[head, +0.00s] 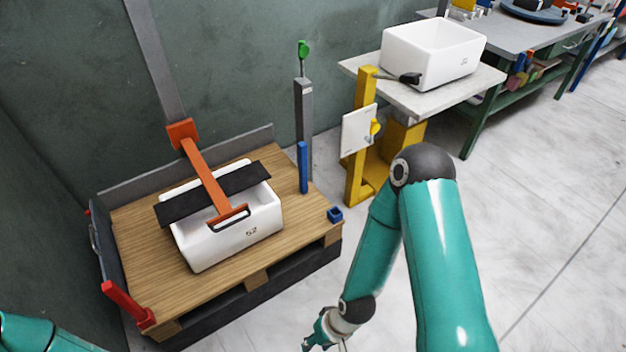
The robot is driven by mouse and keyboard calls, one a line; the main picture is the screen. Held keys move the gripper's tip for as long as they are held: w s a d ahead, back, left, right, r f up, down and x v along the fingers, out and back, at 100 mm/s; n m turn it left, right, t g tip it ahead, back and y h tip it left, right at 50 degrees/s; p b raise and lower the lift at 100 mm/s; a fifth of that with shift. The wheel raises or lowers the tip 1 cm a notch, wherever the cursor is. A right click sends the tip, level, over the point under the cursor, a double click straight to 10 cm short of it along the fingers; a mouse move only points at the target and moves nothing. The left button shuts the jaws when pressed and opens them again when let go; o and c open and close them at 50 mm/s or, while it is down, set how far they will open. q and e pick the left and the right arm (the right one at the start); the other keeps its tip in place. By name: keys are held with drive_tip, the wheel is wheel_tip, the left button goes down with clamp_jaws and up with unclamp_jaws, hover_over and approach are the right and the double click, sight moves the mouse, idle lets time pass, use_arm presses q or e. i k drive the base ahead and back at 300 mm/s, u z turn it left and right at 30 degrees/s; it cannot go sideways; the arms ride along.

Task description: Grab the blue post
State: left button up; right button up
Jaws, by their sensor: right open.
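The blue post (302,167) stands upright at the back right of the wooden pallet top, beside a grey column. My right gripper (322,346) is open at the bottom edge of the head view, partly cut off by the frame. It is low, in front of and below the pallet's right corner, well apart from the blue post. Of my left arm only a teal link shows at the lower left; its gripper is out of view.
A white bin (232,240) under a black bar and an orange arm (205,175) fills the pallet's middle. A small blue socket (335,214) sits at the right corner, a red post (124,301) at the front left. A yellow stand (358,180) is right of the pallet.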

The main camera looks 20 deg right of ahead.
sight(303, 147)
drive_tip(key=z, duration=0.75)
drive_tip(key=i, duration=1.15)
drive_tip(key=u, duration=2.4)
drive_tip(key=k, duration=1.05)
